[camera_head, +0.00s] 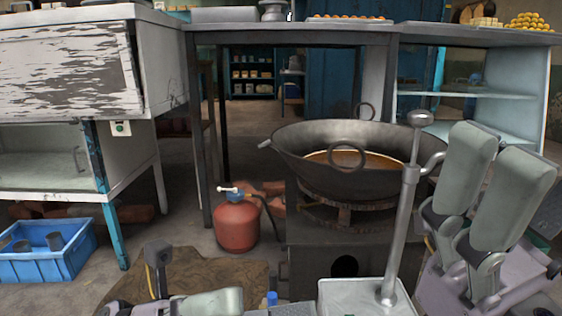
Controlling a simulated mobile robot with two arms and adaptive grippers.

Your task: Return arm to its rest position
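My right gripper (492,172) stands at the right, beside the wok, with its two grey-green fingers pointing up. My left gripper (185,290) is low at the bottom left, partly cut off by the frame edge. Only a dark upright part and one grey-green pad show clearly, so I cannot tell whether it is open.
A black wok (300,150) with brown liquid sits on a stove (305,240). A metal pole (402,230) stands before it. A red gas cylinder (237,226), blue crate (60,262), worn white cabinet (70,75) and dark table (290,35) surround it. Some floor is clear.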

